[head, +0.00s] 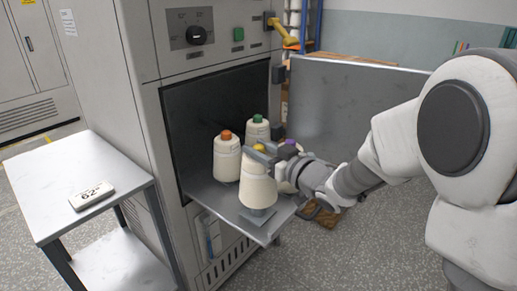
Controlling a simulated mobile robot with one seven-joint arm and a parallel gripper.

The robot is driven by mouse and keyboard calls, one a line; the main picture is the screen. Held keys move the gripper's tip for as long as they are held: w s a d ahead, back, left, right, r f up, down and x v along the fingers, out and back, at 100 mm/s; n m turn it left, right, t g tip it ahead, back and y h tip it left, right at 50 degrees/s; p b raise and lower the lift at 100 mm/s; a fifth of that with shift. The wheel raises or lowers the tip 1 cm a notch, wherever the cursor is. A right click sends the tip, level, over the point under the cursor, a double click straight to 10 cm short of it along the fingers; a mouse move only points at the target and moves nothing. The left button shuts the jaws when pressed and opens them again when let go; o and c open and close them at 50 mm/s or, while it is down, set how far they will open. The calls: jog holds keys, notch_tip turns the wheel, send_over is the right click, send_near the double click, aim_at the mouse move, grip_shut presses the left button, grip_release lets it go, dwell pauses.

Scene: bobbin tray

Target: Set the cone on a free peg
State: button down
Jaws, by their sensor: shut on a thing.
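A cream yarn cone with a yellow top (258,185) is held in my gripper (259,151), which is shut around its upper end. This cone is upright over the front corner of the metal tray (212,193), with a grey-blue patch (258,216) just below it. I cannot tell whether the cone touches the tray. A cone with an orange top (227,158) and one with a green top (258,131) stand behind it. A cone with a purple top (290,143) is mostly hidden behind my gripper. I see no bare peg clearly.
The tray sticks out of the dark opening of a grey cabinet (135,60). Its open metal door (340,105) stands behind my arm. The floor at lower right is clear.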

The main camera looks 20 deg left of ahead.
jog(key=shift+f+b, duration=1.2)
jog(key=shift+f, duration=0.15)
jog(key=shift+f+b, duration=1)
jog(key=shift+f, duration=0.1)
dwell(0.4)
jog(key=shift+c, duration=1.9)
grip_release()
jog(key=f+p+v, duration=0.1)
jog(key=p+v, duration=0.2)
jog(key=v, duration=1.4)
jog(key=shift+d+r, duration=0.25)
jog(key=shift+r, duration=0.25)
